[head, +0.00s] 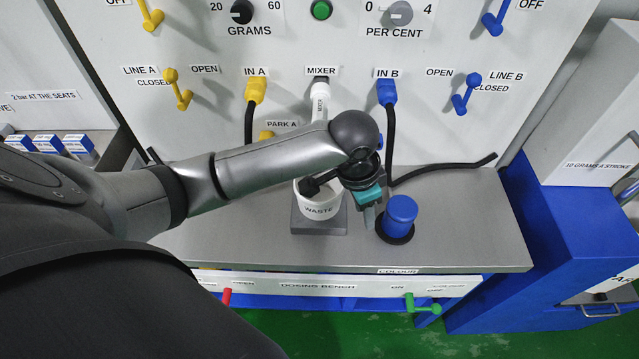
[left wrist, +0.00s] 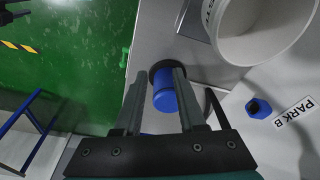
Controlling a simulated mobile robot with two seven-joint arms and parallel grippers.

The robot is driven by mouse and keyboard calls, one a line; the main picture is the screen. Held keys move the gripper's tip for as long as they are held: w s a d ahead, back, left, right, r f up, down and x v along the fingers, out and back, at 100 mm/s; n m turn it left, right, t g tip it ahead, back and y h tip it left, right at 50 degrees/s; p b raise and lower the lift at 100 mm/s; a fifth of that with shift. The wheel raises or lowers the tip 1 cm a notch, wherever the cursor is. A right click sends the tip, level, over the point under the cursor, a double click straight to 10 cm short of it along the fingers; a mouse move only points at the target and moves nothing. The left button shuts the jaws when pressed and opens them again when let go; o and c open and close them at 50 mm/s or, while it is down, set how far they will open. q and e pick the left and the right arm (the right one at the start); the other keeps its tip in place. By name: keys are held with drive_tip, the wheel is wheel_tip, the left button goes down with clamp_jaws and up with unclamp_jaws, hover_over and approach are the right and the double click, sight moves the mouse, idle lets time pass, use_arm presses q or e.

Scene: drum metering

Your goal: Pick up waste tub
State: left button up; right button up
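The waste tub (head: 318,211) is a white round tub labelled WASTE. It stands upright on a grey stand on the bench, below the mixer outlet. My left gripper (head: 370,208) is just right of the tub and above the bench, apart from it as far as I can tell. In the left wrist view, the tub (left wrist: 262,38) is large at the upper right, outside the fingers, and its visible inside looks empty. The left gripper (left wrist: 157,88) is open, with nothing held. A dark part in front of the tub's rim hides some of its opening. My right gripper is not in view.
A blue capped cylinder (head: 401,214) stands in a dark ring right of the tub; it shows beyond the fingers in the wrist view (left wrist: 165,95). A black hose (head: 440,169) lies along the bench's back. The bench top (head: 460,225) is clear at right.

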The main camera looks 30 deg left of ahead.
use_arm(q)
drive_tip(key=w+a+r+g+y, duration=0.1)
drive_tip(key=a+r+y, duration=0.1)
drive_tip(key=a+r, duration=0.5)
drive_tip(key=b, duration=0.2)
hover_over(329, 215)
drive_tip(key=f, duration=0.9)
drive_tip(key=shift+w+f, duration=0.25)
drive_tip(key=shift+f, duration=0.05)
drive_tip(key=shift+s+f+b, duration=0.2)
drive_tip(key=shift+f+b, duration=0.3)
drive_tip(key=shift+f, duration=2.25)
drive_tip(key=shift+c, duration=0.2)
drive_tip(key=shift+r, duration=0.1)
clamp_jaws()
